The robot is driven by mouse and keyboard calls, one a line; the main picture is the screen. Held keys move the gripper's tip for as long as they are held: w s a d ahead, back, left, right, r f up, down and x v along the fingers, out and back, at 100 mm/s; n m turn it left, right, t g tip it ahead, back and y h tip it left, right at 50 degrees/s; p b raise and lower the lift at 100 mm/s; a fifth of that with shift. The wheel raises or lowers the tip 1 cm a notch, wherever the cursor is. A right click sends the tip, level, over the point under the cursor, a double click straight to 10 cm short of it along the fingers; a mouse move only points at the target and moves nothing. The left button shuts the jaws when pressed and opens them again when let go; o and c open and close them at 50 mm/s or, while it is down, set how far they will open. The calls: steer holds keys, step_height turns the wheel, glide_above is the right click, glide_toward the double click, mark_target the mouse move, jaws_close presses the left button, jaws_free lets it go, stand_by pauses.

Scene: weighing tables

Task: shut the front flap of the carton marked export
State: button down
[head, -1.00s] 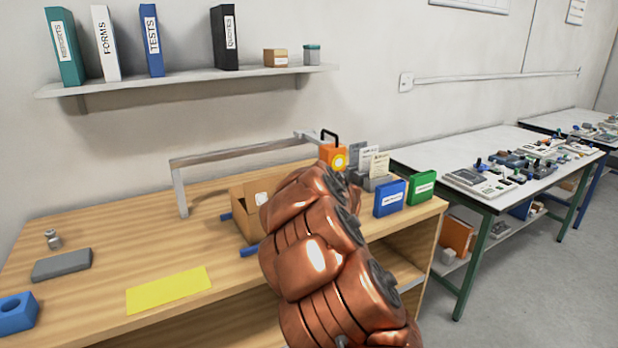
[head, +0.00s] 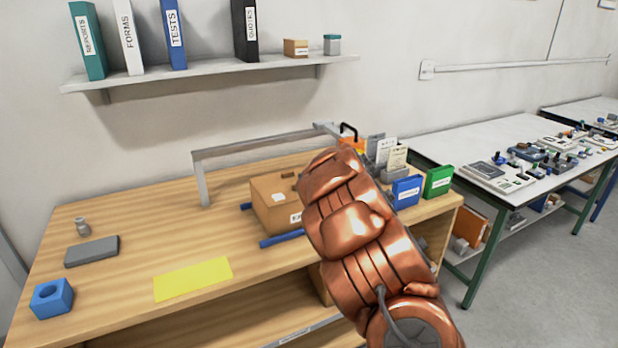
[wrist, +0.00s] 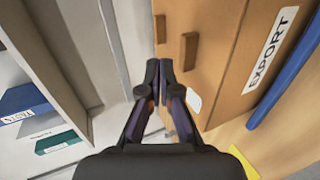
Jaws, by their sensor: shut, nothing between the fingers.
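The brown carton (head: 265,205) stands on the wooden bench, its right part hidden behind my arm. In the wrist view its EXPORT label (wrist: 272,48) is on the front face. The top looks covered, with the front flap (wrist: 225,50) lying about flat along the edge above the label. A small brown tab (wrist: 188,50) sits on this flap, and another tab (wrist: 160,28) sits farther back. My gripper (wrist: 160,80) is shut and empty, its tips close to the carton's top near the front tab. I cannot tell whether they touch. The head view hides the gripper behind my arm.
Blue bars (head: 281,239) lie beside the carton. A grey frame (head: 203,180) rises behind it. Blue (head: 406,192) and green (head: 438,182) boxes stand at right. A yellow sheet (head: 193,279) lies at front left, with clear bench around it.

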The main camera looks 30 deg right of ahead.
steer(key=shift+w+f, duration=0.15)
steer(key=shift+w, duration=0.8)
steer(key=shift+f+x, duration=0.25)
steer(key=shift+x, duration=1.2)
steer(key=shift+d+f, duration=0.1)
steer(key=shift+r+p, duration=0.6)
steer(key=shift+r, duration=0.2)
steer(key=shift+r, duration=0.15)
steer(key=shift+r+p, duration=0.25)
steer(key=shift+p, duration=0.1)
step_height(320, 180, up, 13)
steer(key=p, duration=0.4)
steer(key=shift+r, duration=0.15)
